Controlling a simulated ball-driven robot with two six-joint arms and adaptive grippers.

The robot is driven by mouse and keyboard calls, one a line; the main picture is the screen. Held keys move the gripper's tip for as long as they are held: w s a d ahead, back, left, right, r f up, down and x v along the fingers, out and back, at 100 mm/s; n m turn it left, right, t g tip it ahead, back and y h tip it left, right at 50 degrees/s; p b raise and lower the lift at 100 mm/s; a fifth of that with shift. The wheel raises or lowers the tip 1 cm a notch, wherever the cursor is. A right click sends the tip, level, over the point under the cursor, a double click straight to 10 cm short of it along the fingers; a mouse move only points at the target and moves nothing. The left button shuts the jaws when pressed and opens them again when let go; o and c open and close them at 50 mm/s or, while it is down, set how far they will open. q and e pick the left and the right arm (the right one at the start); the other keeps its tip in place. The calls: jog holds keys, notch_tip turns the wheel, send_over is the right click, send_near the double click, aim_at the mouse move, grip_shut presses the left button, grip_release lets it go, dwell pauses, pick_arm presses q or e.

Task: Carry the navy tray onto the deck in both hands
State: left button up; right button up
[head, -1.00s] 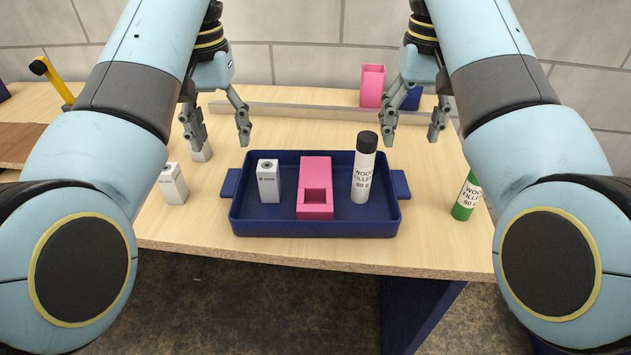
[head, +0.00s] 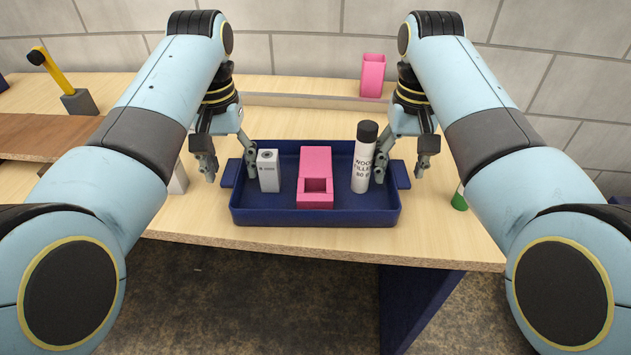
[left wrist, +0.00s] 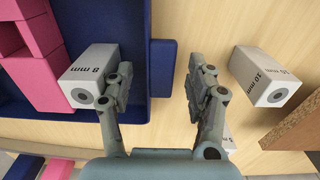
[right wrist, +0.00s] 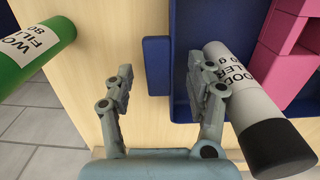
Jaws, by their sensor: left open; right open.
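The navy tray (head: 315,217) lies on the light wood table with a handle tab at each end. In it stand a white box (head: 268,171), a pink block (head: 315,178) and a white can with a black cap (head: 362,170). My left gripper (head: 231,178) is open around the tray's left handle, which shows between its fingers in the left wrist view (left wrist: 162,70). My right gripper (head: 400,178) is open around the right handle, seen between its fingers in the right wrist view (right wrist: 157,65). Neither gripper is closed on a handle. A raised brown board (head: 40,137), perhaps the deck, is at the left.
A white 10 mm box (left wrist: 265,78) stands outside the tray near my left gripper. A green can (right wrist: 35,50) stands outside near my right gripper. A yellow lever in a grey block (head: 78,102) stands behind the board. A pink holder (head: 373,75) is at the back.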

pick_arm(q)
jog(key=shift+f, duration=0.9)
pick_arm(e)
jog(key=shift+f, duration=1)
pick_arm(q)
grip_shut()
pick_arm(e)
grip_shut()
pick_arm(q)
jog(key=shift+a, duration=0.1)
pick_arm(e)
jog(key=shift+d, duration=0.1)
